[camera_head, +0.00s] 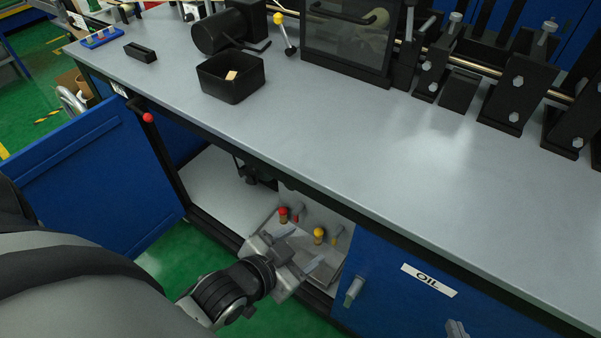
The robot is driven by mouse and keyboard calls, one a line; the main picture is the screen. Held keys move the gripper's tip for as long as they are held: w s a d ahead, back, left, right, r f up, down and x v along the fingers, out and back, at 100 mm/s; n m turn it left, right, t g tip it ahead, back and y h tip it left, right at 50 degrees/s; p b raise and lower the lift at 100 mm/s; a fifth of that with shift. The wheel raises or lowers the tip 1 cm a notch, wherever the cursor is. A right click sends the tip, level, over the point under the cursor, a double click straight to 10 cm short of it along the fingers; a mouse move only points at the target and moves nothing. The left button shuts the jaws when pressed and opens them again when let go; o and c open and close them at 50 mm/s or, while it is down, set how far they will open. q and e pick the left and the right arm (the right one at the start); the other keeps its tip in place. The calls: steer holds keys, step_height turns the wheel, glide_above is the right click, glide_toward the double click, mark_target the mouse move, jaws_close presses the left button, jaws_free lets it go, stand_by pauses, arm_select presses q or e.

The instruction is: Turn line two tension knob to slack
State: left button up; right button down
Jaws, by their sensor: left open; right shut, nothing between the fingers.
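Inside the open cabinet below the bench, a grey panel (270,225) carries a red-topped knob (283,213) and a yellow-topped knob (319,235), with grey parts beside them. I cannot read any line number or slack mark there. My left gripper (303,249) is at the cabinet opening, just in front of the panel and below the knobs. Its fingers are apart, with no knob clearly between them. The gripper hides part of the panel.
The blue cabinet door (95,175) stands open at the left. A blue front labelled OIL (429,280) closes the right side. The bench top (330,140) overhangs the opening. A black bin (231,78) and black machine stands (510,90) sit on it.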

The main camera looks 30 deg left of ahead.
arm_select(q)
steer(key=w+a+f+m+t+y+b, duration=0.1)
steer(key=w+a+f+m+t+b, duration=0.25)
steer(key=a+f+m+b, duration=1)
steer(key=w+a+f+m+t+b, duration=0.4)
steer(key=m+b, duration=0.6)
steer(key=m, duration=0.8)
steer(key=w+f+g+b, duration=0.1)
steer(key=w, duration=1.4)
steer(key=shift+w, duration=0.35)
arm_select(e)
steer(key=w+a+f+t+y, duration=0.1)
steer(key=a+f+t+y, duration=0.2)
steer(key=f, duration=0.6)
steer(key=a+y, duration=0.2)
steer(key=a, duration=0.1)
steer(key=shift+w+a+f+m, duration=0.2)
steer(key=shift+w+m, duration=0.1)
steer(key=shift+m, duration=0.1)
arm_select(q)
steer(key=shift+f+m, duration=0.1)
steer(key=shift+m, duration=0.15)
steer(key=c, duration=1)
